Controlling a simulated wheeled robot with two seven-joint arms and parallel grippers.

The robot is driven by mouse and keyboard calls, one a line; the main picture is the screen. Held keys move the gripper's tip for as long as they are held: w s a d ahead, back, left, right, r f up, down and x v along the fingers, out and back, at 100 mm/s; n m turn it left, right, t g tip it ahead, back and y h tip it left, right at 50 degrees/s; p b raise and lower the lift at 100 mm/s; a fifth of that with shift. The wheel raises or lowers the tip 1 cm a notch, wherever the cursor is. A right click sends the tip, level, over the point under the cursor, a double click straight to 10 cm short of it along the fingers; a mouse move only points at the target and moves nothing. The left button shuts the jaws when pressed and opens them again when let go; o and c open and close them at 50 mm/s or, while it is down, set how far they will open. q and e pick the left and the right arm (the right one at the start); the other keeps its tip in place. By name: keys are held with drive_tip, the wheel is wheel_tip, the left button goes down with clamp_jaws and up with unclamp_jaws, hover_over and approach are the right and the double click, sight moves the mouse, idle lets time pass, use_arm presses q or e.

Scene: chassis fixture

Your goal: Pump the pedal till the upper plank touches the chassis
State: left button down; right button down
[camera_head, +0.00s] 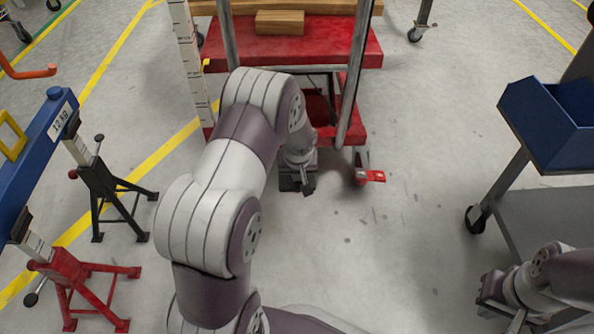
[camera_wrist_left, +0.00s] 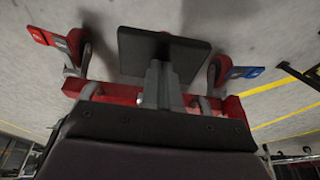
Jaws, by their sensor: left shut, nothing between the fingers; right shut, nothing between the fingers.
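The pedal, a flat black plate (camera_wrist_left: 190,52), lies just beyond my left fingertips in the left wrist view. In the head view its dark edge (camera_head: 288,183) shows under my left gripper (camera_head: 307,187). My left gripper (camera_wrist_left: 157,72) is shut and empty, pointing down over the plate; I cannot tell whether it touches. The upper plank (camera_head: 335,6) is a long wooden beam at the top edge, above a shorter wooden block (camera_head: 280,22). The chassis is not clearly visible. My right gripper (camera_head: 492,287) is shut and empty at lower right, away from the lift.
The red lift (camera_head: 350,48) has grey uprights and a red caster tab (camera_head: 370,176); a blue tab (camera_wrist_left: 245,72) is opposite. A marked white post (camera_head: 188,60) stands left. Jack stands (camera_head: 108,190) are at left, a blue-topped cart (camera_head: 545,115) at right. Floor right of the lift is clear.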

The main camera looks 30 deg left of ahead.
use_arm(q)
wheel_tip(320, 180, down, 8)
drive_tip(key=b, duration=0.5)
drive_tip(key=shift+b, duration=0.35)
wheel_tip(320, 180, up, 15)
drive_tip(key=p, duration=1.3)
drive_tip(key=shift+f, duration=0.2)
wheel_tip(320, 180, down, 14)
drive_tip(key=b, duration=1.2)
wheel_tip(320, 180, up, 14)
drive_tip(key=p, duration=1.2)
drive_tip(key=shift+f, duration=0.1)
